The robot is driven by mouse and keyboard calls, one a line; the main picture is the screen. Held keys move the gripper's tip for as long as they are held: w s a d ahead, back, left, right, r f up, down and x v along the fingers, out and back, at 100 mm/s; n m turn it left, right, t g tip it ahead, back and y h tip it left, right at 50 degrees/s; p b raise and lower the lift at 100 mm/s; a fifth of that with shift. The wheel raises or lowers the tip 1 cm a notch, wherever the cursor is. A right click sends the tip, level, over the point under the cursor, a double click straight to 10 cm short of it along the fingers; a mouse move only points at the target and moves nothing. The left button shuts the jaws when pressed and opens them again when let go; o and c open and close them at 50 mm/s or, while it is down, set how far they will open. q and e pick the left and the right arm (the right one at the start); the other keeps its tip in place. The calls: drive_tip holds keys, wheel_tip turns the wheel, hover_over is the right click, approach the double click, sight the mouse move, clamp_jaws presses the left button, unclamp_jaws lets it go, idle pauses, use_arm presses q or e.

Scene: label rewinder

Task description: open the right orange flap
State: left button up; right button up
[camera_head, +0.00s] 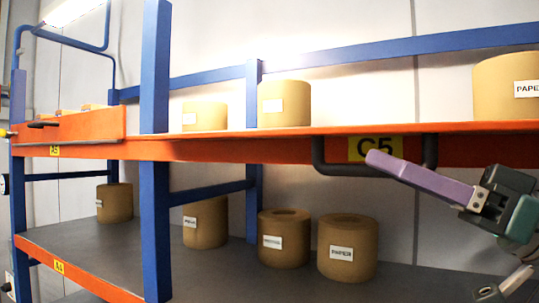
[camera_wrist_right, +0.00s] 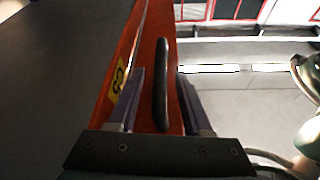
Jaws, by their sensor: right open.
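The right orange flap (camera_head: 285,149) is the long orange front panel of the upper shelf, with a yellow C5 label and a dark bar handle (camera_head: 338,170). In the right wrist view, the open gripper (camera_wrist_right: 160,78) has one finger on each side of the handle (camera_wrist_right: 161,100), with gaps to both. The flap (camera_wrist_right: 147,40) runs lengthwise behind it. I cannot tell how deep the handle sits between the fingers. My left gripper is not in view.
A blue post (camera_head: 155,200) stands left of the flap. Another orange panel (camera_head: 90,125) is at the left. Brown paper rolls stand on the upper shelf, including one roll (camera_head: 284,103), and on the grey lower shelf (camera_head: 215,275), including another roll (camera_head: 347,250).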

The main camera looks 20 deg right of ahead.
drive_tip(key=shift+p+x, duration=0.45)
drive_tip(key=shift+x, duration=0.95)
clamp_jaws()
idle(0.5)
